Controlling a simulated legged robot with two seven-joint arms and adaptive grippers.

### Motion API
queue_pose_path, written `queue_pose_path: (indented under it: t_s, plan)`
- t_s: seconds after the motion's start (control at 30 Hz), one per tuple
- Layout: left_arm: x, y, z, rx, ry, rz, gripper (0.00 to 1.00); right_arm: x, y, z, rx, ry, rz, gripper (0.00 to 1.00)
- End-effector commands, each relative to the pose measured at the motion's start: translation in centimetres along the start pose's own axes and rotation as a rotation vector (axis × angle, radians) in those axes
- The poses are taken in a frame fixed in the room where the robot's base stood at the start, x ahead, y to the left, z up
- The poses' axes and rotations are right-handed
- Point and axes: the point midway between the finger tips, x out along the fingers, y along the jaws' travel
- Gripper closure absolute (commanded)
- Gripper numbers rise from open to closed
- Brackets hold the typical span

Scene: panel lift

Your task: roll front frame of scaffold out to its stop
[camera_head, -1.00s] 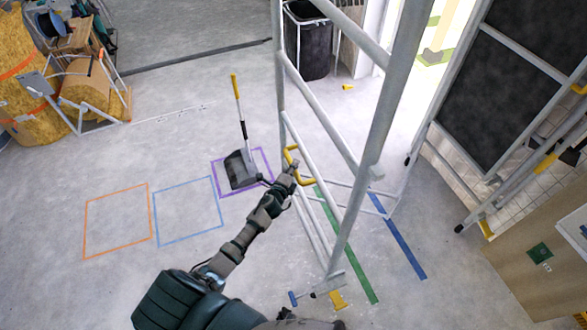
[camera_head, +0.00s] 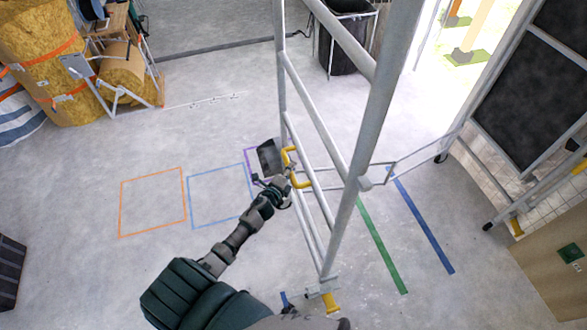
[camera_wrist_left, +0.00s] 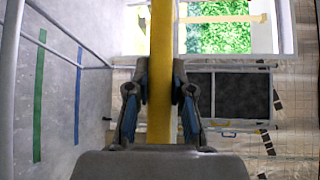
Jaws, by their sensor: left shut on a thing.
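The front frame (camera_head: 362,150) of the scaffold is a grey tubular ladder-like frame standing upright in the middle of the head view. A yellow handle (camera_head: 288,157) is fixed to its left side. My left gripper (camera_head: 284,181) is at this handle. In the left wrist view, the yellow handle bar (camera_wrist_left: 161,60) runs between the two fingers of the left gripper (camera_wrist_left: 160,105), which is shut on it. Thin grey braces (camera_head: 425,150) run from the frame to the right. A castor with a yellow part (camera_head: 330,302) is at the frame's foot. My right gripper is not in view.
A green floor strip (camera_head: 382,245) and a blue floor strip (camera_head: 423,226) lie right of the frame. Orange (camera_head: 121,208) and blue (camera_head: 190,203) floor outlines lie left. A dustpan (camera_head: 267,157) stands behind the handle. A black bin (camera_head: 347,45) is at the back.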

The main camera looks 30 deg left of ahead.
Motion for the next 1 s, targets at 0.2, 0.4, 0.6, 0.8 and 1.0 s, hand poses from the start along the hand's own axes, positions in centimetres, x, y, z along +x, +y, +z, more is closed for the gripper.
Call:
queue_pose_path:
  t_s: [0.2,0.4,0.6,0.8,1.0]
  plan:
    - [-0.1,0.2,0.6,0.002,-0.010,0.004,1.00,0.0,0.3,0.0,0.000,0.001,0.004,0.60]
    - [-0.1,0.2,0.5,0.001,-0.006,0.003,0.53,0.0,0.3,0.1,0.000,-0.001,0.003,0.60]
    - [-0.1,0.1,0.1,0.002,-0.003,0.002,0.53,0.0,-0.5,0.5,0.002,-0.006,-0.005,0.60]
    - [-2.1,0.2,0.0,0.004,-0.002,0.004,0.53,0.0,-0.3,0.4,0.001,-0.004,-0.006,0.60]
    - [-6.7,0.4,0.3,0.000,-0.003,0.005,0.53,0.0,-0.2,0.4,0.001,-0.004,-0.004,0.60]
